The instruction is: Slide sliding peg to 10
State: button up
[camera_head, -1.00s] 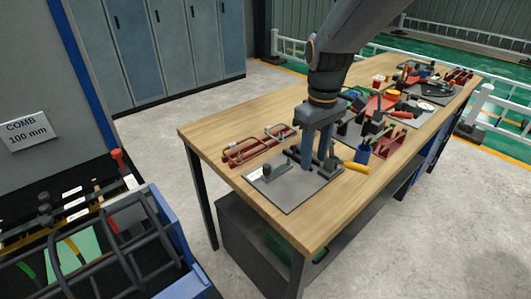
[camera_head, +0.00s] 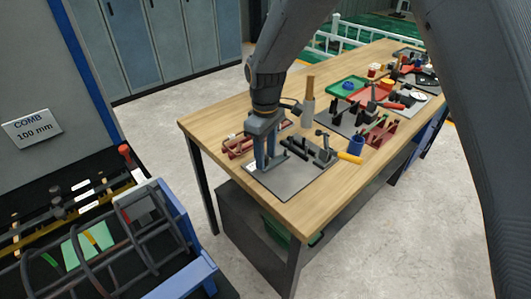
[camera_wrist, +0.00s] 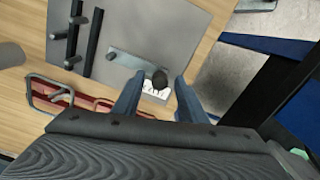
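The sliding peg shows a dark round knob (camera_wrist: 160,79) in the wrist view, at the end of a grey bar (camera_wrist: 126,59) on the grey mat. A white label with dark marks (camera_wrist: 155,90) lies beside the knob; its numbers are too small to read. My gripper (camera_wrist: 158,84) is open, with one finger on each side of the knob in the picture. I cannot tell whether the fingers touch it or hang above it. In the head view my gripper (camera_head: 265,164) points down over the left part of the mat (camera_head: 293,184) and hides the peg.
Dark bars and clamps (camera_head: 322,150) stand on the mat right of my gripper, by a yellow handle (camera_head: 349,157). A blue cup (camera_head: 356,145) and other tools are farther right. The rebar cage (camera_head: 105,235) is at lower left.

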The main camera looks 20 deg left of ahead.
jog(key=shift+f, duration=0.1)
grip_shut()
jog(key=shift+w+d+b, duration=0.15)
jog(key=shift+w+d, duration=0.15)
jog(key=shift+w, duration=0.25)
jog(key=shift+w+d+b, duration=0.15)
jog(key=shift+w+d, duration=0.15)
jog(key=shift+w, duration=0.25)
jog(key=shift+c, duration=2)
grip_release()
jog(key=o, duration=0.4)
jog(key=shift+w+d, duration=0.1)
